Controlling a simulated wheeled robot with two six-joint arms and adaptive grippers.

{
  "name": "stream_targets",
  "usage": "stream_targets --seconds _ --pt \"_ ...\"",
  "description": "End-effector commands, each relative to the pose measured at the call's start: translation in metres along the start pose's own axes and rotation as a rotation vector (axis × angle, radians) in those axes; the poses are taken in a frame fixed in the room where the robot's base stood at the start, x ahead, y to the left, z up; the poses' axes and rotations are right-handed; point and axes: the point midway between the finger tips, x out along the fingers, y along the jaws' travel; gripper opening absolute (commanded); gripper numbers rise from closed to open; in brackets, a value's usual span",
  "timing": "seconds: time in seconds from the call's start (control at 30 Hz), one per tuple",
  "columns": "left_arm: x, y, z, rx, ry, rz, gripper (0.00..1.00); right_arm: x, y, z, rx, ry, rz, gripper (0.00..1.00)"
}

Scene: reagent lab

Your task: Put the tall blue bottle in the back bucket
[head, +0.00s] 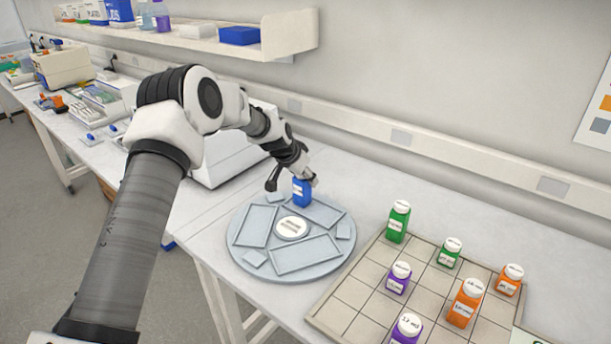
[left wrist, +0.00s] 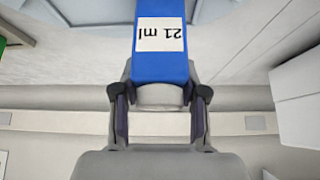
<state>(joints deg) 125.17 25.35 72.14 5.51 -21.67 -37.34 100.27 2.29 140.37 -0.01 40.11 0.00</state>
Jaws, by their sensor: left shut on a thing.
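The tall blue bottle (head: 302,195) is upright above or in the back bucket (head: 322,217) of the round grey carousel (head: 240,262); I cannot tell whether its base touches the bucket floor. My left gripper (head: 303,180) is shut on the bottle's white cap from above. In the left wrist view, the gripper (left wrist: 158,100) has a finger on each side of the cap, and the blue bottle (left wrist: 160,68) shows a "21 ml" label upside down. The bottle and arm partly hide the back bucket. My right gripper is not in view.
A gridded tray (head: 345,312) at the right holds green (head: 398,224), purple (head: 398,280) and orange (head: 465,305) bottles. A left bucket (head: 254,227) and a front bucket (head: 306,254) on the carousel are empty. A white machine (head: 215,165) stands behind my arm, below a wall shelf (head: 200,42).

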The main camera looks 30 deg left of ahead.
Motion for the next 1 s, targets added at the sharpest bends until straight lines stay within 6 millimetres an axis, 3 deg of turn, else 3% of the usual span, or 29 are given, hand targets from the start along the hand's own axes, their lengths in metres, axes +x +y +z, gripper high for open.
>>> stream_targets --seconds 0.1,0.13,0.2,0.6,1.0 --pt "0.003 0.000 0.002 0.000 0.000 0.000 0.03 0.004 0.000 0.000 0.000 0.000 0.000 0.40" --pt "0.003 0.000 0.002 0.000 0.000 0.000 0.46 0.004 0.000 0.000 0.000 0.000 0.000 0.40" --pt "0.002 0.000 0.001 0.000 0.000 0.000 0.68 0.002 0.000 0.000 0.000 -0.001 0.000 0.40" --pt "-0.006 0.000 -0.001 -0.001 0.001 0.000 0.68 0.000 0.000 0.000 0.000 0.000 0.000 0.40" --pt "-0.098 0.000 -0.001 0.001 0.005 0.001 0.68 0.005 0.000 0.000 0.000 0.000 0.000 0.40"
